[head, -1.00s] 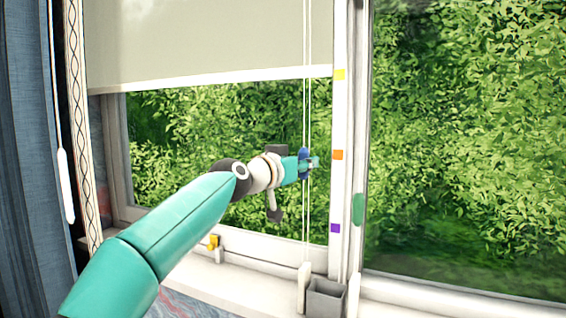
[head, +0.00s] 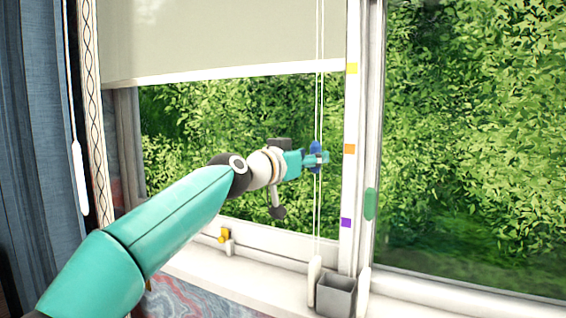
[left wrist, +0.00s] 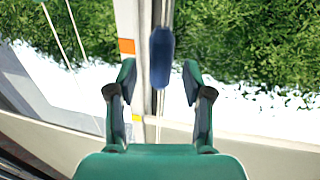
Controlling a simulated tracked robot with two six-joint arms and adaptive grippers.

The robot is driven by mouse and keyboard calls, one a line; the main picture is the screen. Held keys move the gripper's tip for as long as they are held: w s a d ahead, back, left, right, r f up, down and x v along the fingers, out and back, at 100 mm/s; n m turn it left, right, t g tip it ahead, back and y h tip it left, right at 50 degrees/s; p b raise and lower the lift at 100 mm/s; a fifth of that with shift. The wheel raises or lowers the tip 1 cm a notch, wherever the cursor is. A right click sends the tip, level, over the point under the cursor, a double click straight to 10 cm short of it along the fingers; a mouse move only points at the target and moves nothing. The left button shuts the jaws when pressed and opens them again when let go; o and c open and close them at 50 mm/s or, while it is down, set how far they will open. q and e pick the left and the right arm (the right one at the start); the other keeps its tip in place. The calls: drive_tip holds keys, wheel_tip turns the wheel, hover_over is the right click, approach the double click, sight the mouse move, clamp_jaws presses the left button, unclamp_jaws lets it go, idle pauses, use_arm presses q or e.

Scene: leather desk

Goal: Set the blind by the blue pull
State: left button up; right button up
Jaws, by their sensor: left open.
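The blue pull (head: 315,148) hangs on the thin white cord at the window frame, level with the orange mark (head: 349,149). The pale blind (head: 220,40) is partly lowered, its white bottom edge near the yellow mark (head: 351,68). My left gripper (head: 319,158) is at the pull, its fingers overlapping the pull's lower part in the head view. In the left wrist view the pull (left wrist: 161,57) appears between the two open, spread fingers (left wrist: 159,80), with visible gaps on both sides. My right gripper is not in view.
A purple mark (head: 345,222) is lower on the frame. A grey open box (head: 336,293) stands on the sill below the cord. A green oval (head: 369,204) is on the frame to the right. A window handle (head: 226,240) and a dark curtain (head: 40,130) are at left.

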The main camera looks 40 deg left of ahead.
use_arm(q)
drive_tip(key=s+d, duration=0.1)
drive_tip(key=s, duration=0.8)
drive_tip(key=shift+s, duration=0.2)
drive_tip(key=shift+r, duration=0.1)
